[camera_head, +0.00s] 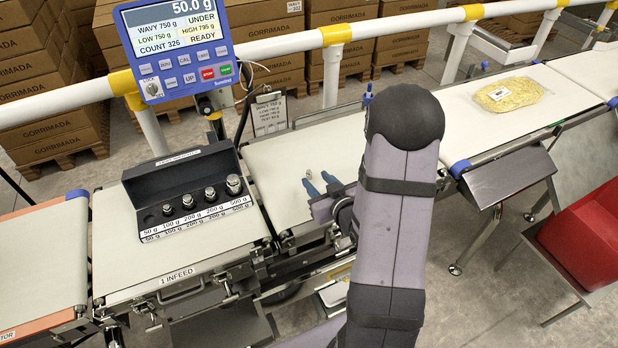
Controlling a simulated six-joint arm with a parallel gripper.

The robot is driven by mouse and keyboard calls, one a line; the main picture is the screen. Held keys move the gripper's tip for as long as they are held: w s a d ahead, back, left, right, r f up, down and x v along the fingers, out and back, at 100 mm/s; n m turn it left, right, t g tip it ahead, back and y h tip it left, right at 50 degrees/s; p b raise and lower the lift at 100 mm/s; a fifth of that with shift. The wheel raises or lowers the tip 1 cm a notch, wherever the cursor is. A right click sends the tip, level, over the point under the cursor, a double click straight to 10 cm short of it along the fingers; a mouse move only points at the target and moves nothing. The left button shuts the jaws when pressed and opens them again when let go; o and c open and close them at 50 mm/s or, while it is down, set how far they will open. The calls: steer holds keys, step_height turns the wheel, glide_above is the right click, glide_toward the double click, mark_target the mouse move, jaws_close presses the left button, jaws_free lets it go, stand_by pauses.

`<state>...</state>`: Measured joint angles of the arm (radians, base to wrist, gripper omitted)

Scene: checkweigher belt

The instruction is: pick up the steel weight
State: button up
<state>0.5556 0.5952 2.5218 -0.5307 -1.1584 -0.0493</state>
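A small steel weight (309,174) stands on the white weighing belt (285,160), left of my arm. My gripper (320,182) is low over this belt, its blue-tipped fingers apart, so it looks open and empty. The weight shows just beyond the left fingertip; whether it lies between the fingers or past them I cannot tell. More steel weights, such as the largest (234,185), sit in a black box (137,183) labelled 50 g to 500 g. The smallest position at its left is dark and hard to read.
The blue display (180,50) reads 50.0 g and UNDER. The box stands on the infeed belt (112,255). A flat yellow bag (508,95) lies on the right belt (465,125). A white rail (285,45) runs behind. A red bin (590,235) is at right.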

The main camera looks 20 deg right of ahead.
mark_target(310, 173)
steer(key=shift+w, duration=0.25)
steer(key=shift+w+f, duration=0.1)
steer(key=shift+w, duration=0.1)
steer(key=shift+p+x, duration=1)
steer(key=shift+x, duration=1.3)
steer(key=shift+s+d+f, duration=0.1)
steer(key=shift+d+f, duration=0.05)
steer(key=shift+c, duration=0.3)
jaws_close()
